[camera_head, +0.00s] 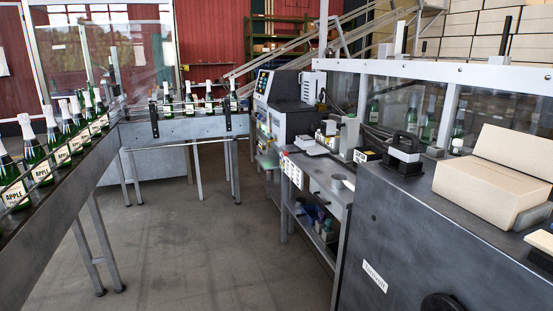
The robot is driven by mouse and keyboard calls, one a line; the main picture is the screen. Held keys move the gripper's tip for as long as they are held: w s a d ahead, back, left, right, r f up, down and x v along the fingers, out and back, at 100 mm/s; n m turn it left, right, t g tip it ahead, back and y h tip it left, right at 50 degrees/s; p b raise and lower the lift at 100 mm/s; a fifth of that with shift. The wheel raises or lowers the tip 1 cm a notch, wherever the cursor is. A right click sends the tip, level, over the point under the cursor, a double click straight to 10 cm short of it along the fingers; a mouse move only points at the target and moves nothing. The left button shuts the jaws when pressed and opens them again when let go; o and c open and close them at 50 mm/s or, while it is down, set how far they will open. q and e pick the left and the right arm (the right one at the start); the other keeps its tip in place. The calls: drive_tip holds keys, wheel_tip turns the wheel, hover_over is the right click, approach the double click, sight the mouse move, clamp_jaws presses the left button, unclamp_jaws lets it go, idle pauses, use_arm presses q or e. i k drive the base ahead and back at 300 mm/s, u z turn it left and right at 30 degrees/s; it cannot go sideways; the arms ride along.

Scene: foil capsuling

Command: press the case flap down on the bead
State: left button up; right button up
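A cardboard case (478,191) sits on the dark grey machine top at the right. A wide top flap (516,150) stands raised and tilted back along its far side. The case is cut off by the right picture edge. I cannot make out a bead on the case. Neither of my grippers is in view.
A black block with a handle (403,155) stands left of the case. A cardboard piece (541,241) lies at the right edge. Green bottles (63,149) line the conveyor at left. A clear guard (385,103) stands behind the bench. The middle floor is clear.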

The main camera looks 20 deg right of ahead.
sight(530, 154)
drive_tip(key=i, duration=0.6)
drive_tip(key=z, duration=1.85)
drive_tip(key=i, duration=0.15)
drive_tip(key=u, duration=0.05)
